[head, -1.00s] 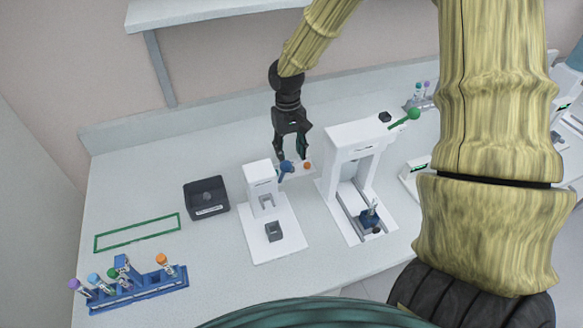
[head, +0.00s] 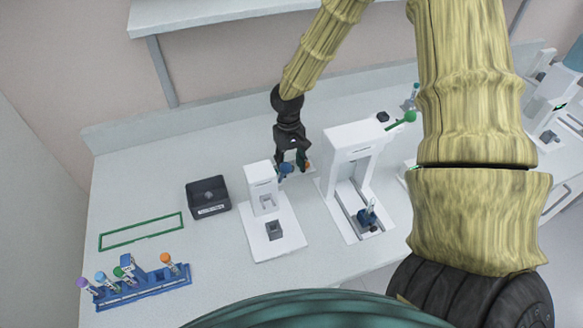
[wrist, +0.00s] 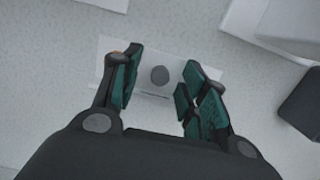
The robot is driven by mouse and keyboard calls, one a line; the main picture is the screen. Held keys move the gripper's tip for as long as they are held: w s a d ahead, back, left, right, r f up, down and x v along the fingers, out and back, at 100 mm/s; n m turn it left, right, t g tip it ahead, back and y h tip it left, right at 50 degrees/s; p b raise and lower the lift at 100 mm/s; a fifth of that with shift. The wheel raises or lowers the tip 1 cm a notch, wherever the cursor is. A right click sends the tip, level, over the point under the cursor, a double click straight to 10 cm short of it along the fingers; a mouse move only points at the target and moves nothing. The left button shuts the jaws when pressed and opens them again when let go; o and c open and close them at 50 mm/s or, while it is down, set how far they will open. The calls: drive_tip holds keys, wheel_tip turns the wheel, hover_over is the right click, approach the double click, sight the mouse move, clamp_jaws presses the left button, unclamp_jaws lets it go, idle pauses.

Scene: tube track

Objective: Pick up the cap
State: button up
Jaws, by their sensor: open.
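A small orange cap (head: 307,165) sits on a small white plate at the back of the bench, between the two white devices. In the wrist view only a sliver of orange (wrist: 117,53) shows beside the left finger, which covers most of it. The white plate (wrist: 150,50) lies below the fingers, with a dark grey round spot (wrist: 160,75) between them; I cannot tell whether it is a recess or an object. My gripper (head: 294,162) points down at the plate with its fingers apart and nothing seen between them; it also shows in the wrist view (wrist: 163,82).
A black box (head: 208,197) and a blue rack with several capped tubes (head: 140,287) are further left.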

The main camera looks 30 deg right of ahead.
drive_tip(key=c, duration=0.8)
